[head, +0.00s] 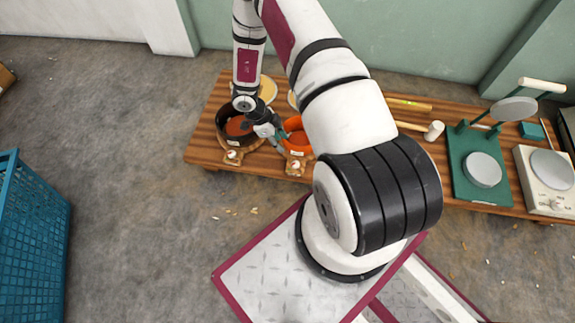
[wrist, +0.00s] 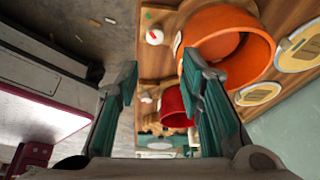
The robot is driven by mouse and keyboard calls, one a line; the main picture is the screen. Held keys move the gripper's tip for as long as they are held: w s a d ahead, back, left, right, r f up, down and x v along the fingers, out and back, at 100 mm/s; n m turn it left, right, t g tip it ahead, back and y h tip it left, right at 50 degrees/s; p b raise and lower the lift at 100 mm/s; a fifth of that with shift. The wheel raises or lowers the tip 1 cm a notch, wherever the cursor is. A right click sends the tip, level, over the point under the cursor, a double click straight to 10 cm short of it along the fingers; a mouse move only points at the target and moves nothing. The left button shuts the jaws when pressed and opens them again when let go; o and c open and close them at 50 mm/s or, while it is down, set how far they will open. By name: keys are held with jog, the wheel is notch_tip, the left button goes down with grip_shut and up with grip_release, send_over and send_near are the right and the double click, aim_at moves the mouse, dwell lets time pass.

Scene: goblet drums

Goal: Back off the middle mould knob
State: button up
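The middle mould is an orange cylinder (head: 298,138) on the wooden bench. Its white knob (head: 296,164) sits on a small wooden block at the front. In the wrist view the orange mould (wrist: 232,38) is at upper right, and the white knob (wrist: 155,37) shows beyond the gap between my fingers. My gripper (head: 280,137) is between the dark mould and the orange mould. In the wrist view my gripper (wrist: 160,72) has its teal-padded fingers apart, with nothing between them. I cannot tell its exact distance from the knob.
A dark mould (head: 236,126) with its own white knob (head: 232,154) stands at left. A red mould (wrist: 174,105) shows in the wrist view; my arm hides it in the head view. A mallet (head: 433,130), green press (head: 482,170) and scale (head: 548,168) are at right.

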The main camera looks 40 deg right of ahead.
aim_at(295, 163)
jog(key=b+x, duration=0.1)
jog(key=x, duration=0.4)
jog(key=b+x, duration=0.2)
jog(key=x, duration=0.2)
jog(key=b+x, duration=0.2)
jog(key=x, duration=0.3)
jog(key=shift+s+a+f, duration=0.15)
jog(key=shift+s+f, duration=0.1)
jog(key=shift+s, duration=0.1)
grip_shut()
